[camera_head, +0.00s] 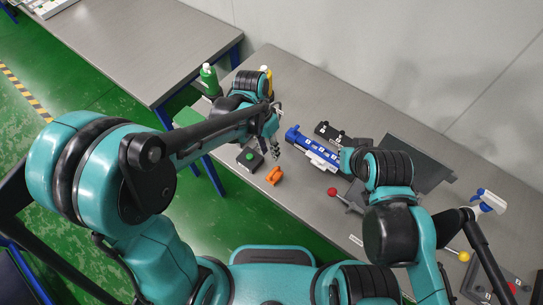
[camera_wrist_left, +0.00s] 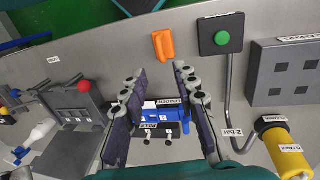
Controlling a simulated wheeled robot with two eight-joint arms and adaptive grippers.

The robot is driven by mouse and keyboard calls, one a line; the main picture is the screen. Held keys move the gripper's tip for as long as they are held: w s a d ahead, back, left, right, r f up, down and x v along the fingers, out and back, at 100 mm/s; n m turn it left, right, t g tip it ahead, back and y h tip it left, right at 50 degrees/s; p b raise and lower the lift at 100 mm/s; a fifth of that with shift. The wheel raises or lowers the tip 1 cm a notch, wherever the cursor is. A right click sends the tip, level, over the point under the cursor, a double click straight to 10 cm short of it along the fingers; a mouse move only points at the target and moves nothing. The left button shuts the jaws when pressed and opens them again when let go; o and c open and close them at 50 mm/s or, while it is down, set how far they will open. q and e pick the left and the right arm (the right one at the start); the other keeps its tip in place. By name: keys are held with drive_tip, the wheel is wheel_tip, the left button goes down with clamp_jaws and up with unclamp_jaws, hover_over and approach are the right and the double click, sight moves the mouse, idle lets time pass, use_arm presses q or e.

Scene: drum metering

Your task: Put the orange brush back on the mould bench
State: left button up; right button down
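The orange brush (camera_head: 274,175) lies on the grey bench top (camera_head: 235,206) near its front edge, beside a black box with a green button (camera_head: 250,158). In the left wrist view the brush (camera_wrist_left: 163,45) is just beyond my left fingertips, with bare bench between. My left gripper (camera_head: 276,151) hovers behind the brush in the head view. Its fingers (camera_wrist_left: 159,73) are spread and empty in the wrist view. My right gripper (camera_head: 343,163) is by the blue labelled unit (camera_head: 313,148); its fingers are too small and hidden to judge. I cannot tell which surface is the mould bench.
A red-knobbed lever (camera_head: 332,191) stands right of the brush. A green bottle (camera_head: 209,78) and a yellow bottle (camera_wrist_left: 287,146) stand at the far left end. A spray bottle (camera_head: 489,201) is far right. Another grey table (camera_head: 130,45) is behind left.

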use_arm(q)
drive_tip(key=s+a+r+n+t+y, duration=0.1)
drive_tip(key=s+a+r+n+t, duration=0.2)
drive_tip(key=a, duration=0.5)
drive_tip(key=s+a+r+n+t, duration=0.3)
drive_tip(key=a+r+n+t, duration=0.1)
drive_tip(key=a+r, duration=0.3)
drive_tip(key=shift+s+a+r+t+y, duration=0.35)
drive_tip(key=shift+a+t+y, duration=0.1)
drive_tip(key=shift+t, duration=0.25)
drive_tip(key=shift+w+f, duration=0.1)
wheel_tip(320, 180, down, 11)
drive_tip(key=b, duration=1)
drive_tip(key=shift+b, duration=0.35)
